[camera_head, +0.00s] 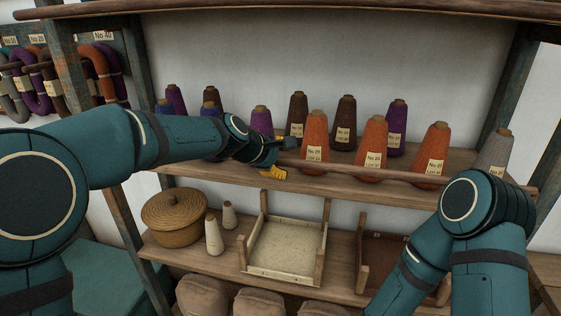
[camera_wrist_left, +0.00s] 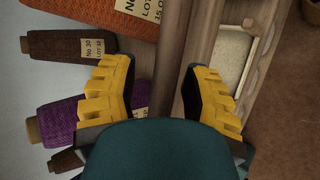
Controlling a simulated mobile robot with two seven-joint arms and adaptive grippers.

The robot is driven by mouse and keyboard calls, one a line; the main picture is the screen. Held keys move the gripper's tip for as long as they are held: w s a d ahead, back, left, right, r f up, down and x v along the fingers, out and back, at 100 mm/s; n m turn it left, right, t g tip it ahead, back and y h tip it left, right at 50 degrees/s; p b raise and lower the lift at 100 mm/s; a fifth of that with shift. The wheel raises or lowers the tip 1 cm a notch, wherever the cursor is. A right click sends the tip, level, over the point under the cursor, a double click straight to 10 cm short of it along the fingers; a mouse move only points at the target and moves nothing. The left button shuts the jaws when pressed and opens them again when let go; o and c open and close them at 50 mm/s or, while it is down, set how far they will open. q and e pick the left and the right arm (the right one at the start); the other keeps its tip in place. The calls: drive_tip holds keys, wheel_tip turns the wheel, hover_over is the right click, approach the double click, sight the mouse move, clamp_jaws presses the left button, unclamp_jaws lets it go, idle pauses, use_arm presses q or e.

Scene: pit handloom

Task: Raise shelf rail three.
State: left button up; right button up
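The wooden rail (camera_head: 400,177) runs low along the front of the upper shelf, before the bases of the yarn cones. My left gripper (camera_head: 280,158) is at the rail's left part, seen from the side in the head view. In the left wrist view its two yellow fingers (camera_wrist_left: 160,88) are spread apart, with the rail (camera_wrist_left: 171,55) running between them. A gap shows between the fingers and the rail; contact cannot be made out. My right arm reaches down at the lower right, and its gripper is out of sight.
Several yarn cones, among them an orange one (camera_head: 314,135), stand close behind the rail. The lower shelf holds a lidded basket (camera_head: 174,218), small pale cones and a pale tray (camera_head: 288,268). Wooden posts (camera_head: 510,90) bound the shelves.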

use_arm(q)
drive_tip(key=shift+w+d+f, duration=0.15)
drive_tip(key=shift+s, duration=0.2)
drive_tip(key=v, duration=1.2)
drive_tip(key=shift+w, duration=0.1)
